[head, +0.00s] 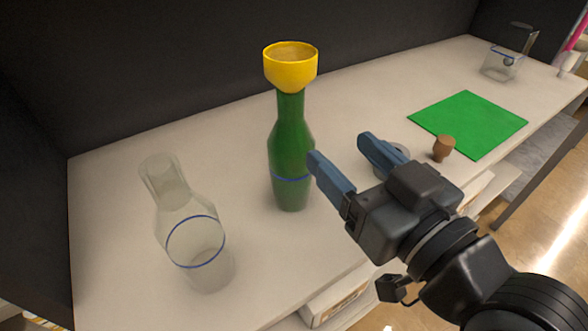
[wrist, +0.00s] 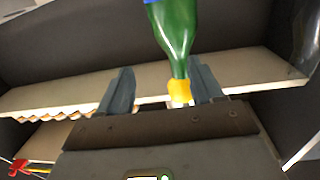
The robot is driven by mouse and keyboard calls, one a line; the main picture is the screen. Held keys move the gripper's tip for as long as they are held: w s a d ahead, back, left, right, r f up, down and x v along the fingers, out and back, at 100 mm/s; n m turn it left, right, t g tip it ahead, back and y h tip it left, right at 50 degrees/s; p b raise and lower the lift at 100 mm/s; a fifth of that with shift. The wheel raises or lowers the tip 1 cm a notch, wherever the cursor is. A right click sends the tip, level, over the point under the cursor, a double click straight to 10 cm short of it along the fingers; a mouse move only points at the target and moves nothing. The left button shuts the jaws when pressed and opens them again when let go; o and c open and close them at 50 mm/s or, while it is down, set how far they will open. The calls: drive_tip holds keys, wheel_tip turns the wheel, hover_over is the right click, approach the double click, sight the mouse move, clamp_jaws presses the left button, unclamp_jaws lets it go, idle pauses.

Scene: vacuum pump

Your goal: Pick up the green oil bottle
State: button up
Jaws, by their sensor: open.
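The green oil bottle (head: 289,145) stands upright on the white counter, with a blue band low on its body. A yellow funnel (head: 290,68) sits on its neck. My gripper (head: 341,150) is open and empty, just right of the bottle in the head view, fingers pointing towards the back of the counter. The bottle is not clearly between the fingers. In the wrist view the bottle (wrist: 176,32) looks upside down, its narrow end and the funnel (wrist: 179,89) near the right finger. I cannot tell whether that finger touches it.
A clear glass bottle (head: 195,235) with a blue ring stands front left. A green mat (head: 468,122) lies to the right, with a brown stopper (head: 443,147) at its near left edge. A clear container (head: 501,66) stands far right. A dark wall runs behind the counter (head: 110,205).

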sight(300, 113)
drive_tip(key=shift+n+y, duration=0.6)
drive_tip(key=r, duration=0.1)
drive_tip(key=a+r, duration=0.2)
drive_tip(key=shift+w+a+r, duration=0.1)
drive_tip(key=shift+w+r, duration=0.05)
drive_tip(key=shift+w, duration=0.15)
drive_tip(key=x, duration=0.2)
drive_tip(key=p+x, duration=0.1)
drive_tip(key=x, duration=0.2)
drive_tip(key=p+x, duration=0.1)
drive_tip(key=x, duration=0.1)
drive_tip(key=shift+a+f, duration=0.35)
drive_tip(key=shift+a, duration=0.1)
clamp_jaws()
